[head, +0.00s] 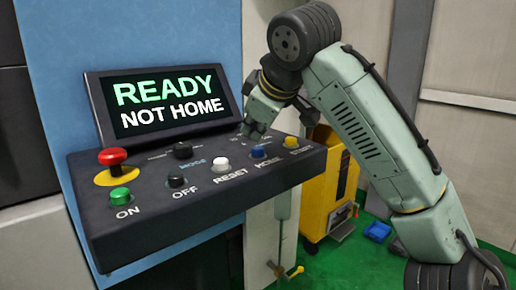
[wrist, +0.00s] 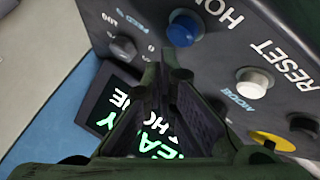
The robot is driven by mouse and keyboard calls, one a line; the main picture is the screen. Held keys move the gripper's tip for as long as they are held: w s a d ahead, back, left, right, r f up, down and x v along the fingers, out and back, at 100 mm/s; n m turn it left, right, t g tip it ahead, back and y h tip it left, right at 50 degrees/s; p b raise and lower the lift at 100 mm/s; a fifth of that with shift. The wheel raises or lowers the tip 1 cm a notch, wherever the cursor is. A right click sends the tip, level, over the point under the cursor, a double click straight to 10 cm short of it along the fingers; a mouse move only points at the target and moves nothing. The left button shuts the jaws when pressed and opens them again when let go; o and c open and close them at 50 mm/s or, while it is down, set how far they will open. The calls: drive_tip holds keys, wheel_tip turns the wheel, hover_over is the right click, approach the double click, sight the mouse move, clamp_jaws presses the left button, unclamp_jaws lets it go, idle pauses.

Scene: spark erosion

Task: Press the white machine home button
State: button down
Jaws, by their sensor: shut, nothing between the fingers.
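The button panel (head: 205,213) carries a white button (head: 221,164) labelled RESET and a blue button (head: 258,152) that appears labelled HOME. In the wrist view, the white button (wrist: 254,82) is beside RESET and the blue button (wrist: 183,27) is beside "HO", the rest cut off. So the white button is not the one marked HOME. My gripper (head: 247,131) is shut and empty, above the panel's back part, behind the white and blue buttons. In the wrist view my gripper (wrist: 166,65) points between the screen and the blue button, apart from both buttons.
The screen (head: 168,101) reads READY NOT HOME. A red mushroom button (head: 112,157), green ON button (head: 120,195), black OFF button (head: 177,181) and yellow button (head: 291,142) share the panel. A knob (wrist: 123,48) is near my fingers. A yellow cart (head: 322,195) stands behind right.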

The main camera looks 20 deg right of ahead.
sight(255, 149)
drive_tip(key=shift+f, duration=0.1)
idle(0.3)
drive_tip(key=shift+f, duration=0.35)
drive_tip(key=shift+f+b, duration=0.35)
drive_tip(key=shift+f, duration=0.05)
idle(0.8)
drive_tip(key=shift+r+p, duration=0.85)
wheel_tip(255, 149, up, 5)
drive_tip(key=p, duration=0.4)
drive_tip(key=shift+p, duration=0.4)
drive_tip(key=shift+f, duration=0.1)
